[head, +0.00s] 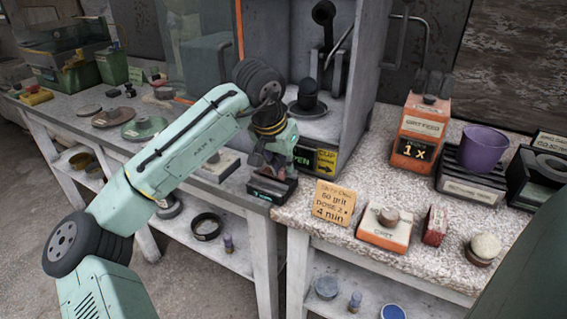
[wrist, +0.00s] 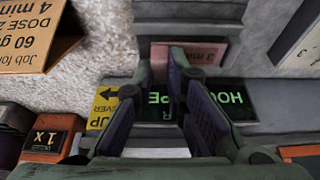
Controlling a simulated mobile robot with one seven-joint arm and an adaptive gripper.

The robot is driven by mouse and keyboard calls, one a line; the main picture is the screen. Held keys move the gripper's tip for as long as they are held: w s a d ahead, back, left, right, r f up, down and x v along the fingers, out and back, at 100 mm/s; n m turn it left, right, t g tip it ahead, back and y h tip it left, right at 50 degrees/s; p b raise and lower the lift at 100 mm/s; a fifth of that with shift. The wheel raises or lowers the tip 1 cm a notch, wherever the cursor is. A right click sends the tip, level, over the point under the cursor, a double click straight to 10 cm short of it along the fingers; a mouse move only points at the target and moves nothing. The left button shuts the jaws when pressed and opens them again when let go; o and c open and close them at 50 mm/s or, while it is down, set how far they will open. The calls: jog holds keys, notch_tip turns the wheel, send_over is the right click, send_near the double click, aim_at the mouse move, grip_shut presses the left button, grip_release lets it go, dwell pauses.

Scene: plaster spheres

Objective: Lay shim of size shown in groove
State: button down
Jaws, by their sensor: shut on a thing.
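My gripper (head: 268,160) is low at the front edge of the bench, beside the grey cabinet. In the wrist view its two fingers (wrist: 166,62) reach a pinkish shim (wrist: 208,53) marked "3 m…", the rest of the mark being cut off by a finger. The gripper is shut on this shim. A dark block (head: 268,191) with a small green label starting with "3" lies directly below the gripper. The groove itself is hidden by the fingers, and I cannot tell whether the shim touches the block.
An orange job card (head: 334,203) reads "60 grit" and "4 min". To the right stand an orange grit feed box (head: 420,135) showing "1x", a purple cup (head: 482,148) and an orange-and-white grit box (head: 385,229). The grey cabinet (head: 348,85) rises close behind the gripper.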

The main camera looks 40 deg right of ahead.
jog(key=shift+f+b, duration=0.35)
jog(key=shift+f, duration=0.4)
jog(key=c, duration=1.5)
grip_release()
jog(key=shift+c, duration=0.2)
jog(key=shift+r, duration=0.1)
jog(key=shift+r+p, duration=2)
jog(key=shift+p, duration=0.1)
